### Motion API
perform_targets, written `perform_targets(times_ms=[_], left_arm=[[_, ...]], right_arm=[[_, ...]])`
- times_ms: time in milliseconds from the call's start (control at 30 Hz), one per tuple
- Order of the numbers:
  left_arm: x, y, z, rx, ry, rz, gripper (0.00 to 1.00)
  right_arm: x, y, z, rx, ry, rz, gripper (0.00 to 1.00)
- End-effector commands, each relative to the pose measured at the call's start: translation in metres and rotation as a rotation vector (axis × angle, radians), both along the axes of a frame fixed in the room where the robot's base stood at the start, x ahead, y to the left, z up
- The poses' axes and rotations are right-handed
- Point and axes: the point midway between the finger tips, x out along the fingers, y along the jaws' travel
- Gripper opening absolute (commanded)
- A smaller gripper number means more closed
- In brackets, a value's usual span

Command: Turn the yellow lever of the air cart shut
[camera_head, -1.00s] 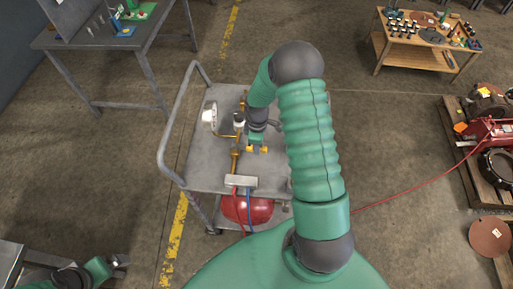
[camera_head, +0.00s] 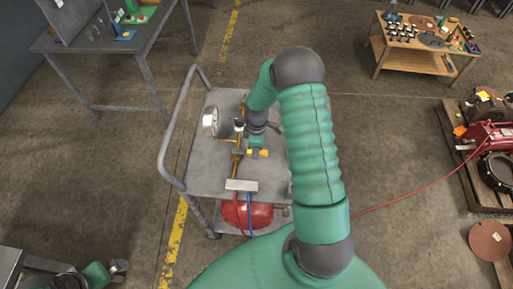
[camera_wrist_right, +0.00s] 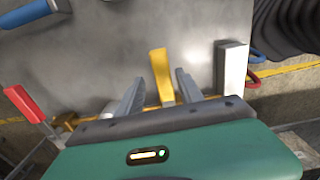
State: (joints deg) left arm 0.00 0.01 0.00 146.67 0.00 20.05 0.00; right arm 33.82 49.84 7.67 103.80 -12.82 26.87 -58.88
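The yellow lever (camera_wrist_right: 161,76) stands between the two grey fingers of my right gripper (camera_wrist_right: 158,94) in the right wrist view. The fingers are open, one on each side, with gaps to the lever. In the head view, my right gripper (camera_head: 257,146) is over the middle of the air cart (camera_head: 205,177), and yellow parts of the lever (camera_head: 264,153) show at its fingertips. The rest of the lever is hidden by the gripper. My left gripper (camera_head: 120,266) is at the lower left, away from the cart; its fingers are too small to judge.
The cart carries a round gauge (camera_head: 210,121), brass piping (camera_head: 236,165), a grey block (camera_head: 241,185) with hoses, and a red tank (camera_head: 247,213) below. A red handle (camera_wrist_right: 25,103) and blue handle (camera_wrist_right: 30,13) flank the lever's left side.

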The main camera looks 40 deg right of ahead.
Motion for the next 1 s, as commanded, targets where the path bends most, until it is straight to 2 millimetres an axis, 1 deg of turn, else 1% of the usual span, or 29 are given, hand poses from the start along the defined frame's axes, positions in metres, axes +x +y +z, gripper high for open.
perform_targets(times_ms=[167,267,367,600,700,833,900,1000], left_arm=[[0.000,0.000,0.000,0.000,0.000,0.000,1.00],[0.000,0.000,-0.002,0.000,0.000,0.000,1.00],[0.000,0.000,-0.004,0.000,0.000,0.000,1.00],[0.000,0.000,-0.008,0.000,0.000,0.000,1.00],[0.000,0.000,-0.009,0.000,0.000,0.000,1.00],[0.000,0.000,-0.010,0.000,0.000,0.000,1.00],[0.000,0.000,-0.010,0.000,0.000,0.000,1.00],[0.000,0.000,-0.010,0.000,0.000,0.000,1.00]], right_arm=[[-0.001,-0.001,0.003,-0.001,0.001,-0.002,0.44],[0.000,-0.001,0.014,-0.001,-0.001,-0.002,0.44],[0.001,-0.001,0.037,-0.002,-0.002,-0.002,0.44],[0.002,-0.002,0.109,-0.003,-0.003,-0.002,0.44],[0.003,-0.002,0.135,-0.003,-0.003,0.000,0.44],[0.003,-0.001,0.156,0.000,0.001,-0.001,0.44],[0.003,-0.001,0.163,0.000,0.001,-0.001,0.44],[0.003,-0.001,0.166,0.001,0.003,0.000,0.44]])
